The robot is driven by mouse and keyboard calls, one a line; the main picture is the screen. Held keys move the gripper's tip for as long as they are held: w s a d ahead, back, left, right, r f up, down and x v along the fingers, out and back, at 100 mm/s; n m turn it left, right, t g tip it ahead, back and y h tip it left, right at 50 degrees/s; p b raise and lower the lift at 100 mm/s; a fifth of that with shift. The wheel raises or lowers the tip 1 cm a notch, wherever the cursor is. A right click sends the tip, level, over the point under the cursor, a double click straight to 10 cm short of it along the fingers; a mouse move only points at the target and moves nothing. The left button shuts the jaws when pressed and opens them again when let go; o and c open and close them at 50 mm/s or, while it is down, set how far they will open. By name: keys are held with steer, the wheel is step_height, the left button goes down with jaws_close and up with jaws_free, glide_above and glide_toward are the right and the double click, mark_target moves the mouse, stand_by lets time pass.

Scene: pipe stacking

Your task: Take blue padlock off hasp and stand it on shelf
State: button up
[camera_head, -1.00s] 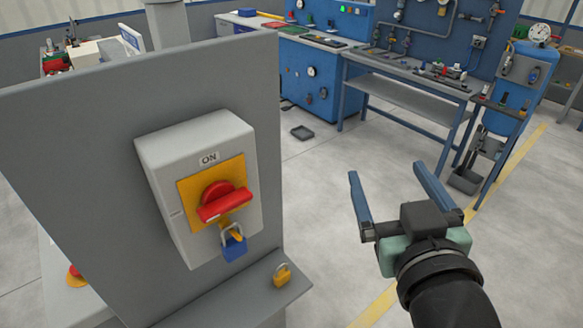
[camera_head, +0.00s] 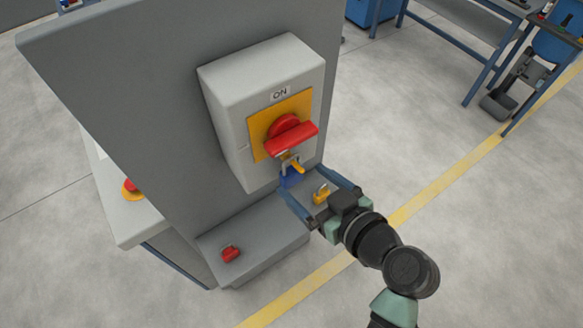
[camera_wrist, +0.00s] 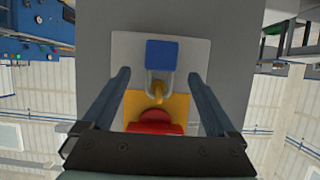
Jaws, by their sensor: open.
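The blue padlock (camera_head: 291,178) hangs by its grey shackle from the yellow hasp (camera_head: 297,166) under the red switch handle (camera_head: 291,138). In the wrist view, which is upside down, the blue padlock (camera_wrist: 162,53) shows just past the fingertips, midway between them. My gripper (camera_head: 306,182) is open and empty, facing the switch box, with one finger to each side of the padlock's line. In the head view the padlock's lower part is partly hidden by a finger. The grey shelf (camera_head: 262,243) juts out below the box.
The grey switch box (camera_head: 229,107) stands out from the upright panel (camera_head: 150,120).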

mark_target(293, 172)
steer(key=shift+f+p+x, duration=0.2)
steer(key=shift+p+x, duration=0.8)
steer(key=shift+x, duration=1.6)
steer(key=shift+s, duration=0.15)
jaws_close()
steer(key=shift+r, duration=0.1)
steer(key=shift+r, duration=0.4)
steer(key=shift+s+d+r+b, duration=0.1)
steer(key=shift+d+r+b, duration=0.15)
steer(key=shift+b, duration=0.3)
steer(key=s+d+b, duration=0.4)
steer(key=s+d, duration=0.6)
steer(key=s, duration=0.4)
steer(key=shift+s+b, duration=0.2)
steer(key=shift+b, duration=0.2)
steer(key=shift+d+f, duration=0.1)
steer(key=shift+f, duration=0.05)
steer(key=s+d, duration=0.4)
steer(key=s, duration=0.2)
steer(key=shift+d, duration=0.2)
